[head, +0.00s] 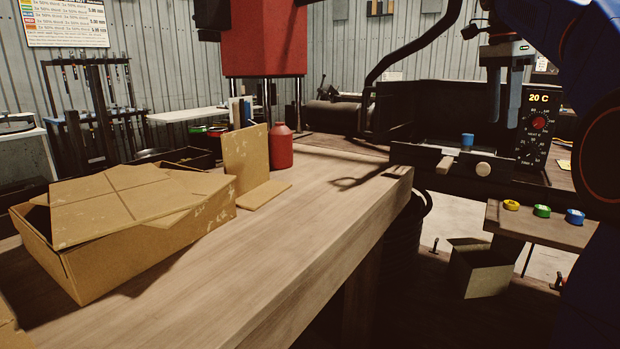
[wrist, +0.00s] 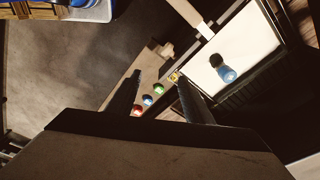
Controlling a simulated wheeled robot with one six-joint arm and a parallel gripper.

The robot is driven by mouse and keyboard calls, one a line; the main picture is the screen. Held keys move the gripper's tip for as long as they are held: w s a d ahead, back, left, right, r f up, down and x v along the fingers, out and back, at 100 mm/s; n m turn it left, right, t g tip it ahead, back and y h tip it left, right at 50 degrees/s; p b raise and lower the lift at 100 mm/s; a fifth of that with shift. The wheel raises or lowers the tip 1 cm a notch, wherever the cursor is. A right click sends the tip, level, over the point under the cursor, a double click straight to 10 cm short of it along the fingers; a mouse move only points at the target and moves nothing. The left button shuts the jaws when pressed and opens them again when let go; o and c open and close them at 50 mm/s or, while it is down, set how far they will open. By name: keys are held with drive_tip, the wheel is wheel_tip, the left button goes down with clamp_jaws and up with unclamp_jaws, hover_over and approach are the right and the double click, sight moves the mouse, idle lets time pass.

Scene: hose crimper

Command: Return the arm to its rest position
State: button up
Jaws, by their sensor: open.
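My gripper (head: 503,122) hangs fingers-down at the upper right of the head view, beside the black unit with the dial. Its two fingers are apart with nothing seen between them. In the wrist view my gripper (wrist: 159,79) also shows spread and empty. A blue piece (head: 467,140) stands on the tray of the black unit, left of and apart from my fingers. In the wrist view the blue piece (wrist: 228,75), with a dark part, rests on a white surface (wrist: 245,40).
The black unit (head: 537,125) reads 20 C. Coloured rings (head: 542,211) sit on a small wooden shelf (head: 530,228) below it. A wooden bench (head: 290,220) holds a cardboard box (head: 150,235) and a red bottle (head: 280,146). A black hose (head: 410,48) arches behind.

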drive_tip(key=s+a+f+n+t, duration=0.1)
drive_tip(key=s+a+f+n, duration=0.3)
drive_tip(key=s+f, duration=0.6)
drive_tip(key=s+a+f+n+t+y, duration=0.1)
drive_tip(key=s+a+f+n, duration=0.4)
drive_tip(key=f, duration=1.1)
drive_tip(key=s+a+f+n+t, duration=0.2)
drive_tip(key=s+a+f+n, duration=0.3)
drive_tip(key=s+f+n, duration=0.4)
drive_tip(key=s+f, duration=0.4)
drive_tip(key=s, duration=0.2)
drive_tip(key=shift+n+t+y, duration=0.3)
drive_tip(key=shift+t, duration=0.1)
drive_tip(key=shift+r, duration=0.1)
drive_tip(key=shift+c, duration=0.6)
